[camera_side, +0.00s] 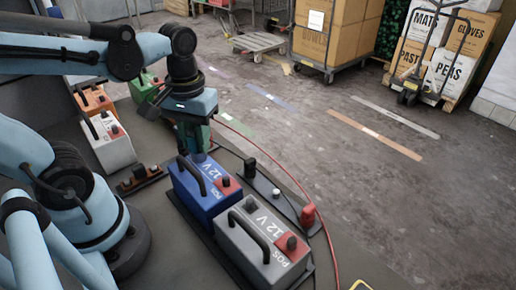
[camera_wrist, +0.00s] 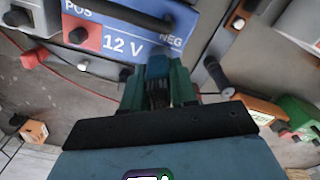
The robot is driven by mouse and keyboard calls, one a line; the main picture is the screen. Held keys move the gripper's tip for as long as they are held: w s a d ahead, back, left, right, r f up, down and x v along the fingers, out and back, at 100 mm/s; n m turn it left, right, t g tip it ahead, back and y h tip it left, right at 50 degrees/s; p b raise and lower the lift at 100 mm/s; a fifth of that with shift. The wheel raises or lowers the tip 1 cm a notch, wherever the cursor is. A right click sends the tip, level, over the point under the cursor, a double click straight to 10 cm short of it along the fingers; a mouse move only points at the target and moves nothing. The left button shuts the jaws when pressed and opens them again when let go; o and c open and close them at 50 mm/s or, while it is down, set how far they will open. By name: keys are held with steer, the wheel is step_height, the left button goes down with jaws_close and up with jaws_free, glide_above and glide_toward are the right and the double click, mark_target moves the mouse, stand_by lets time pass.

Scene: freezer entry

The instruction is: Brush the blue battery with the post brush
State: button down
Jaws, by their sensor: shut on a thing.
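The blue battery (camera_side: 198,204) stands upright in the middle of the side view, with a black handle, "12 V" lettering and a red post (camera_side: 226,186). The wrist view shows its top (camera_wrist: 130,30) with POS at the left and NEG at the right. My gripper (camera_side: 196,143) is above the battery's far end, pointing down. In the wrist view its green fingers (camera_wrist: 160,88) are shut on the blue post brush (camera_wrist: 157,68), whose end is close to the NEG side. I cannot tell whether the brush touches a post.
A grey battery (camera_side: 252,255) stands close in front of the blue one. White (camera_side: 113,152), orange (camera_side: 94,101) and green (camera_side: 140,92) batteries stand at the left. A red cable (camera_side: 285,175) and red clamp (camera_side: 308,213) lie at the right.

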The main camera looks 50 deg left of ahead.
steer(key=shift+f, duration=0.1)
steer(key=c, duration=0.8)
jaws_free()
steer(key=shift+s, duration=0.1)
steer(key=shift+r, duration=0.2)
step_height(320, 180, up, 12)
steer(key=shift+f, duration=0.25)
steer(key=w+d+f+m+t, duration=0.1)
steer(key=w+f+m+t, duration=0.5)
steer(key=f, duration=0.3)
steer(key=shift+d+f+t, duration=0.25)
steer(key=shift+f+t, duration=0.05)
steer(key=shift+t, duration=0.3)
